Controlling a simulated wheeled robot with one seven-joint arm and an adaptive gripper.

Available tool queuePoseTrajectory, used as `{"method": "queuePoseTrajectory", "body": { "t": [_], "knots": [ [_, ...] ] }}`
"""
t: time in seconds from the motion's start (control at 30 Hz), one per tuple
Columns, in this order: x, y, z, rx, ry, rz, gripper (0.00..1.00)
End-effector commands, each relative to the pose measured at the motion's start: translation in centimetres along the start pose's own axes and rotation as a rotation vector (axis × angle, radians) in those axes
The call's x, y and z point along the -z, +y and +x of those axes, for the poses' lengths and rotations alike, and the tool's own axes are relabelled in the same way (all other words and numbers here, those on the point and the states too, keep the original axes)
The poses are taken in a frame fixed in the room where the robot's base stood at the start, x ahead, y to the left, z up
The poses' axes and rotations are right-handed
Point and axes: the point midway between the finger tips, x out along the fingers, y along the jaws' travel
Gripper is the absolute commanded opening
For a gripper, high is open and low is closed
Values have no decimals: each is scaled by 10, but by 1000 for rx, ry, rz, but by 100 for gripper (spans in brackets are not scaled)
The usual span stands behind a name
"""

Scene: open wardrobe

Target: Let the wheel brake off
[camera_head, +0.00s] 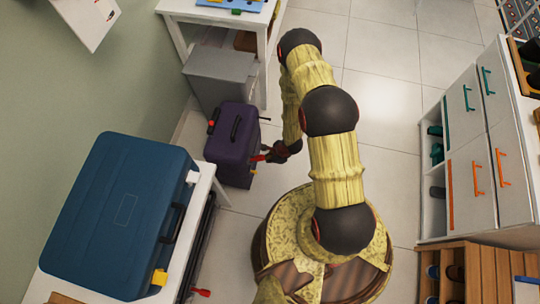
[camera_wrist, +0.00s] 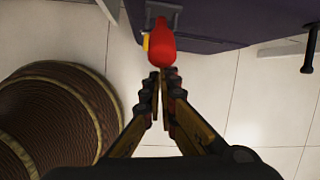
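A purple suitcase (camera_head: 232,140) stands upright on the floor beside a white table. In the wrist view its dark underside or side (camera_wrist: 215,18) fills the top. A red lever (camera_wrist: 161,46) with a small yellow part on its left sticks out from a grey bracket on the case; I take it for the wheel brake. My gripper (camera_wrist: 161,78) is right at the free end of this lever. Its fingers are drawn together with only a narrow gap and hold nothing that I can see. I cannot tell whether the tips touch the lever. In the head view my gripper (camera_head: 268,154) is at the suitcase's right side.
A blue case (camera_head: 120,215) lies on a white bench at lower left. A grey box (camera_head: 220,75) and a white table (camera_head: 215,12) stand behind the suitcase. A drawer cabinet (camera_head: 480,150) and a wooden shoe rack (camera_head: 485,270) are on the right. The tiled floor between is clear.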

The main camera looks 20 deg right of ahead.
Motion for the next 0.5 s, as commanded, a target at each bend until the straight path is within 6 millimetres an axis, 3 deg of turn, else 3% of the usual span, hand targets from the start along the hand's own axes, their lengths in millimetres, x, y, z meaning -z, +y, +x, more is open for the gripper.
{"method": "queuePoseTrajectory", "body": {
  "t": [0.23, 0.5],
  "knots": [
    [-16, -3, -10, -31, 159, -13, 0],
    [-22, -5, -13, -30, 160, -11, 0]
  ]
}}
